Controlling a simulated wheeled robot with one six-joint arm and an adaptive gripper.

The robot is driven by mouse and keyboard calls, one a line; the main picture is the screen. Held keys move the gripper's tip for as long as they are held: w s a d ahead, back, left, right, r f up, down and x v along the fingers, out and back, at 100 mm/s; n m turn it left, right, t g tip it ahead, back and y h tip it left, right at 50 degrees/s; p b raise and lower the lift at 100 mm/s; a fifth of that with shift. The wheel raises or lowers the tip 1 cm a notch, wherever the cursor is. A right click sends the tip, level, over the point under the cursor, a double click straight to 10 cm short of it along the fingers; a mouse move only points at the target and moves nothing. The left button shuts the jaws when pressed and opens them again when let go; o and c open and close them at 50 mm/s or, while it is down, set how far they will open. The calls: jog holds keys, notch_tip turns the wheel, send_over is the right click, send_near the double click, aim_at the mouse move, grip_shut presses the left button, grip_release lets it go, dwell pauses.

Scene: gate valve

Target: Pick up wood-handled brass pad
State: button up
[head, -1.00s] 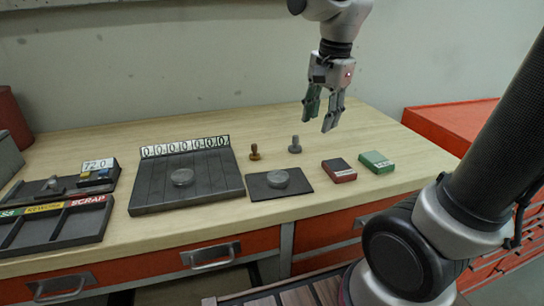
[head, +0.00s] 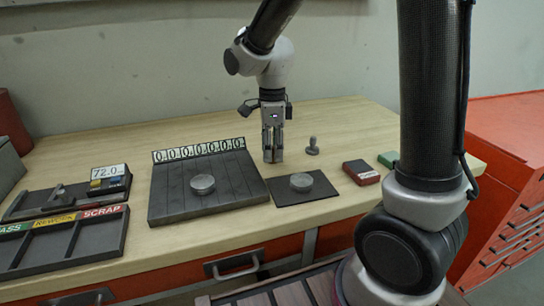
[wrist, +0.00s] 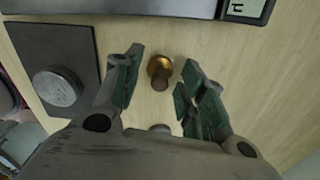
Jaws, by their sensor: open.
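The wood-handled brass pad (wrist: 160,71) stands on the table in the wrist view, a round brass base with a brown knob. It lies between and a little beyond the green-padded fingertips of my gripper (wrist: 162,85), with room on both sides. My gripper is open and empty. In the head view my gripper (head: 272,158) points straight down over the table, between the slotted plate and the grey knobbed piece, and hides the brass pad.
A grey knobbed piece (head: 312,146) stands just right of my gripper. A slotted plate (head: 232,180) with a number strip and a dark mat (head: 324,193) with a metal disc lie near. A red box (head: 361,171) and sorting tray (head: 100,236) are farther off.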

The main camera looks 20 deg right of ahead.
aim_at(273, 147)
jog(key=shift+f, duration=0.15)
jog(key=shift+c, duration=0.5)
grip_shut()
notch_tip(273, 147, up, 10)
jog(key=shift+r, duration=0.1)
jog(key=c, duration=0.8)
grip_release()
jog(key=shift+d, duration=0.1)
grip_shut()
